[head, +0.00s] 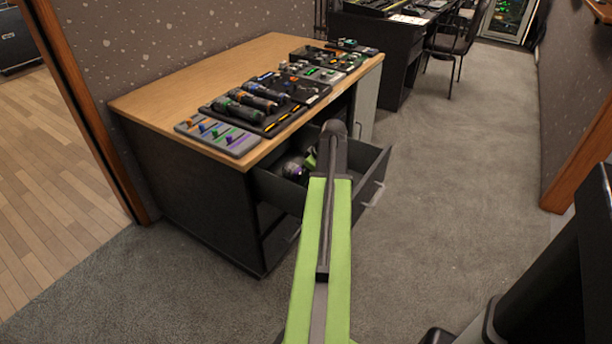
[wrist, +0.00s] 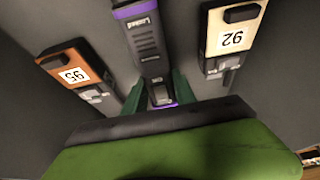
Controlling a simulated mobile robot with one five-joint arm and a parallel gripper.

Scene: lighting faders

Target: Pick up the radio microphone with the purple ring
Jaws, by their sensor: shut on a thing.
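In the wrist view, a dark grey device with purple bands (wrist: 146,42) runs down the middle and has light lettering on its body; I take it for the radio microphone. Its lower part lies between the two green fingers of my gripper (wrist: 157,90), which are shut on it. I cannot tell whether it is lifted off the surface below. In the head view, my arm reaches over an open drawer (head: 372,190), and a dark rounded thing with a purple patch (head: 293,170) shows inside. My arm hides much of the drawer, and the fingertips are not clear there.
The wooden desk top (head: 190,88) above the drawer holds several fader boxes and control units. Carpet (head: 450,190) to the right is clear.

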